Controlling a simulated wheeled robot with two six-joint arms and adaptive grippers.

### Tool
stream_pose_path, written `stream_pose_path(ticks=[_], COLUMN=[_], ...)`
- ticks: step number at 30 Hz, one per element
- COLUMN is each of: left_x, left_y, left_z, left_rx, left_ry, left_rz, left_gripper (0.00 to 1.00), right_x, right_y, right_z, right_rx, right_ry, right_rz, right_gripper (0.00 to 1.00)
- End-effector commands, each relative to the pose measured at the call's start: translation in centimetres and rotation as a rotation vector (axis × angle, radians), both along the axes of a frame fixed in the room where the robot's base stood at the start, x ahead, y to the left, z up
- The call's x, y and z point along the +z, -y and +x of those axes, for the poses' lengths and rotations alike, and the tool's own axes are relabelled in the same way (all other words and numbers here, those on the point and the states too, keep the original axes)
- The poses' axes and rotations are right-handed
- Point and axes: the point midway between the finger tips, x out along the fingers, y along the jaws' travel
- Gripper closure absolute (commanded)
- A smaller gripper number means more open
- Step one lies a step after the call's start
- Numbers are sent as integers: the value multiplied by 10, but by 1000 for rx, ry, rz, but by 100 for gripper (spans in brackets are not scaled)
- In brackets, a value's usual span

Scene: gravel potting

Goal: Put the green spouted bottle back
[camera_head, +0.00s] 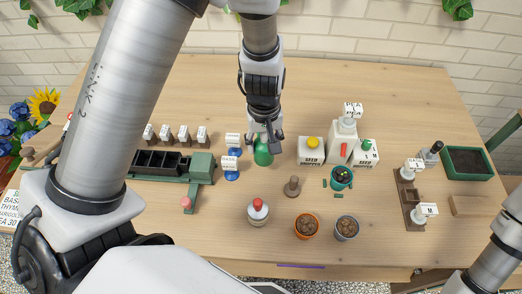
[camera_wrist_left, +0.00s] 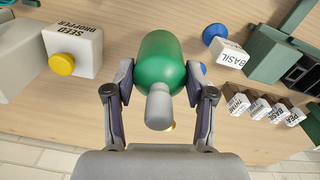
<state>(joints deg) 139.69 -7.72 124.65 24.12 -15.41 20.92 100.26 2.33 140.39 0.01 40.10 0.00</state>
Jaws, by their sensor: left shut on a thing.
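The green spouted bottle (camera_head: 263,154) is at the middle of the table in the head view. In the left wrist view the bottle (camera_wrist_left: 163,62) shows its rounded green body and a grey spout. My left gripper (camera_head: 264,138) reaches down from above and is shut on it, with one finger on each side in the left wrist view (camera_wrist_left: 158,88). I cannot tell whether the bottle touches the table. My right gripper is out of view; only part of the right arm shows at the lower right.
Blue-based label stands (camera_head: 231,173) are close left of the bottle. A seed dropper (camera_head: 311,150) stands to its right, with another beyond. A brown stamp-like object (camera_head: 292,187), a red-capped bottle (camera_head: 258,213) and two pots (camera_head: 306,226) are nearer the front. A black tray (camera_head: 158,162) lies left.

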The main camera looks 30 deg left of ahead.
Motion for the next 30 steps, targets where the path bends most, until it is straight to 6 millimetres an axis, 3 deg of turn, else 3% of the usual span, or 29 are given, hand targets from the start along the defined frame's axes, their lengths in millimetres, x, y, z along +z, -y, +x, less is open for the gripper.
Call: stream_pose_path(ticks=[9,20,21,22,30], left_x=[-50,-55,-53,-53,-53], left_y=[0,0,0,0,0], left_z=[0,0,0,0,0], left_rx=[3,1,1,1,2], left_ry=[-1,1,1,1,1], left_rz=[-1,0,0,0,0], left_gripper=[70,70,31,21,20], right_x=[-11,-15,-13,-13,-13], right_y=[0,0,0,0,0], right_z=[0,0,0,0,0], right_rx=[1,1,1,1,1], right_ry=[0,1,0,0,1], right_rz=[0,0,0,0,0], right_gripper=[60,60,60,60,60])
